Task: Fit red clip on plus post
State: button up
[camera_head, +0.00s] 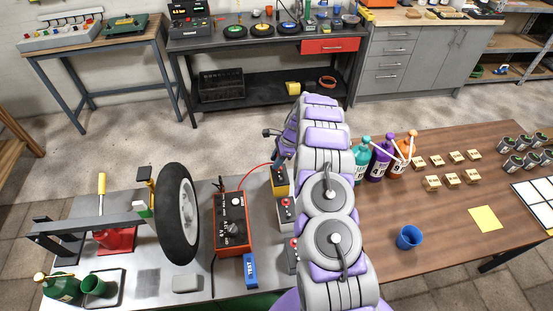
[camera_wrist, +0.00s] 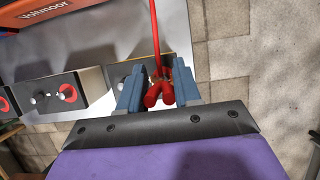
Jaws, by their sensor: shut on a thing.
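In the wrist view, my gripper (camera_wrist: 159,88) has its blue fingers shut on the red clip (camera_wrist: 155,97). A red cable (camera_wrist: 156,35) runs up from the clip. Grey battery-like blocks stand in a row to its left. The middle block (camera_wrist: 50,97) has a post with a red ring (camera_wrist: 68,93) and a plainer metal post (camera_wrist: 39,98). The nearest block (camera_wrist: 122,73) is partly hidden by my left finger, so I cannot tell whether the clip touches any post. In the head view, my arm hides the fingertips; the red cable (camera_head: 256,168) reaches toward them from the orange tester (camera_head: 232,223).
The tester and blocks share a grey bench with an upright wheel (camera_head: 177,213), a blue TEST box (camera_head: 250,270) and a green cup (camera_head: 94,286). To the right, a wooden table (camera_head: 455,255) holds bottles (camera_head: 380,158) and a blue cup (camera_head: 409,237). Floor lies beyond the bench's far edge.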

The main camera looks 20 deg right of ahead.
dwell(0.3)
jog(key=o, duration=1.7)
jog(key=shift+r, duration=0.15)
notch_tip(320, 180, up, 8)
jog(key=p, duration=0.4)
jog(key=shift+p, duration=0.3)
